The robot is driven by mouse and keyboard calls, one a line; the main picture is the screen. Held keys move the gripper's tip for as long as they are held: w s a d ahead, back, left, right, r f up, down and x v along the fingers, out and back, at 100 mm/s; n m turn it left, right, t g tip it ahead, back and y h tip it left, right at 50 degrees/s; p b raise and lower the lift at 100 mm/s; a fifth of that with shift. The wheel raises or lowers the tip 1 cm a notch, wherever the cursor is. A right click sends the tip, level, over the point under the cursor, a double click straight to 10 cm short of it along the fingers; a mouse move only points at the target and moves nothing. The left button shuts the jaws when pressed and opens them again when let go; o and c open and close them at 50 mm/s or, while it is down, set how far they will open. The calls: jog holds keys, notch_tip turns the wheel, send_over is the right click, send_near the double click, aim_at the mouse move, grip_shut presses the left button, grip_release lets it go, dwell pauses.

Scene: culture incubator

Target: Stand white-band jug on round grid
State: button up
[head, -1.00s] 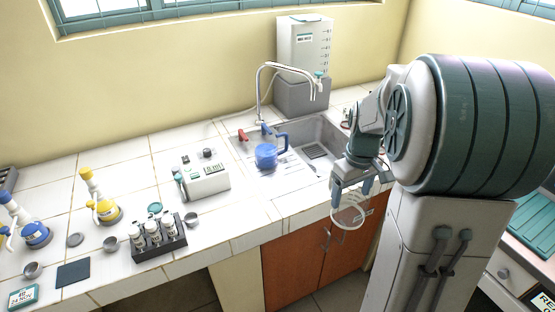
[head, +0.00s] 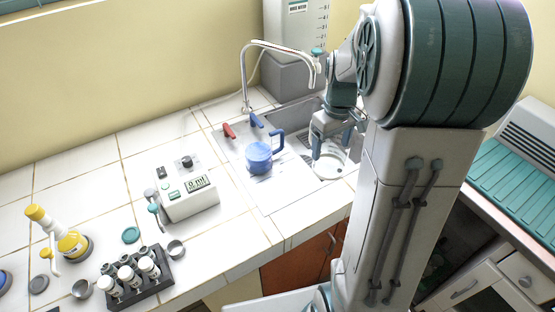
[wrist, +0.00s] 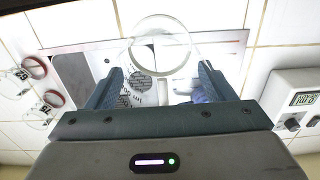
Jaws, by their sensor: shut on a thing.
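My gripper (head: 331,142) is shut on a clear jug (head: 331,165), held over the right part of the sink. In the wrist view the clear jug (wrist: 193,44) lies beyond my fingers (wrist: 159,80), with a pale ring around its middle and a pale handle between the fingers. A round dotted grid (wrist: 146,83) shows close by in the wrist view, partly seen past the jug. The grid is hidden behind my gripper and jug in the head view. Whether the jug touches anything below cannot be told.
A blue jug (head: 258,157) stands on the sink's left side, close to the held jug. The arched tap (head: 246,75) rises behind. A meter box (head: 188,197) and a vial rack (head: 137,281) stand on the tiles. Red-ringed clear vessels (wrist: 35,68) appear in the wrist view.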

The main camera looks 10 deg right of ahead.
jog(key=w+a+f+p, duration=0.1)
jog(key=w+a+f, duration=0.1)
jog(key=f, duration=0.1)
jog(key=w+a+f+p, duration=0.1)
jog(key=w+a+f, duration=0.1)
jog(key=a+f, duration=0.1)
jog(key=w+a+f+p, duration=0.1)
jog(key=w+a+f, duration=0.1)
jog(key=a+f, duration=0.1)
jog(key=shift+w+a+f+p, duration=0.2)
jog(key=shift+w+f+p, duration=0.15)
jog(key=shift+f, duration=0.35)
jog(key=shift+f, duration=0.15)
jog(key=shift+f+b, duration=0.15)
jog(key=shift+b, duration=0.2)
jog(key=o, duration=1)
jog(key=shift+o, duration=0.2)
jog(key=shift+r, duration=0.2)
